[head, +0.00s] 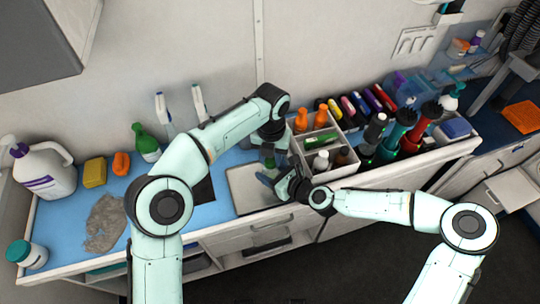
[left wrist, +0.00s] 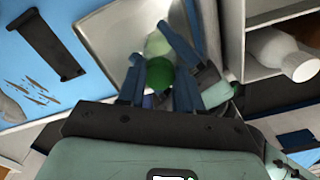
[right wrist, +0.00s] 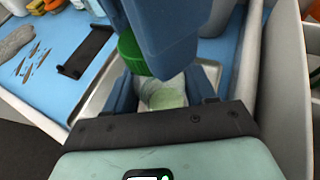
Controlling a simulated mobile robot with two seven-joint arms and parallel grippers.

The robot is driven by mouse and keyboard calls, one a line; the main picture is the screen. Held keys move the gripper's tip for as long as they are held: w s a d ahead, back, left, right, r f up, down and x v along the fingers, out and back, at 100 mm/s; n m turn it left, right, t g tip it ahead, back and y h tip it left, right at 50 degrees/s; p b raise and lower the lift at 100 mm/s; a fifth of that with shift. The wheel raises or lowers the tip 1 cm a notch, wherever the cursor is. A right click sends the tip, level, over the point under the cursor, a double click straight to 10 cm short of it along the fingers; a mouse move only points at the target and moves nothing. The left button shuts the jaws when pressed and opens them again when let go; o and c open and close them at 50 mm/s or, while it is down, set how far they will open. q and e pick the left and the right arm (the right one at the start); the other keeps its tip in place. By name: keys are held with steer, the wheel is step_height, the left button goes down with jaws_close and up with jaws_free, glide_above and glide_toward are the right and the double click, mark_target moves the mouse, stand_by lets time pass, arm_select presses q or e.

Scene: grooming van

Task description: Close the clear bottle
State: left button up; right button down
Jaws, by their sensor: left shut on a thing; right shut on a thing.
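The clear bottle, pale and greenish, shows in the right wrist view (right wrist: 163,92) between the fingers of my right gripper (head: 284,181), which is shut on it. Its green cap (right wrist: 130,52) is at the bottle's top end and shows in the left wrist view (left wrist: 158,74). My left gripper (head: 270,152) is shut on the cap, its blue fingers (left wrist: 158,62) on either side. In the head view the grippers meet over the grey tray (head: 243,187) and mostly hide the bottle. I cannot tell whether the cap is fully seated.
A divided white caddy (head: 345,170) with several bottles stands close to the right. A white jug (head: 45,172), a yellow sponge (head: 95,172), a green spray bottle (head: 145,143) and a grey cloth (head: 104,225) are on the left of the blue counter. A black item (head: 203,190) lies left of the tray.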

arm_select(q)
steer(key=m, duration=0.3)
steer(key=o, duration=1)
steer(key=shift+r, duration=2.25)
steer(key=shift+c, duration=0.4)
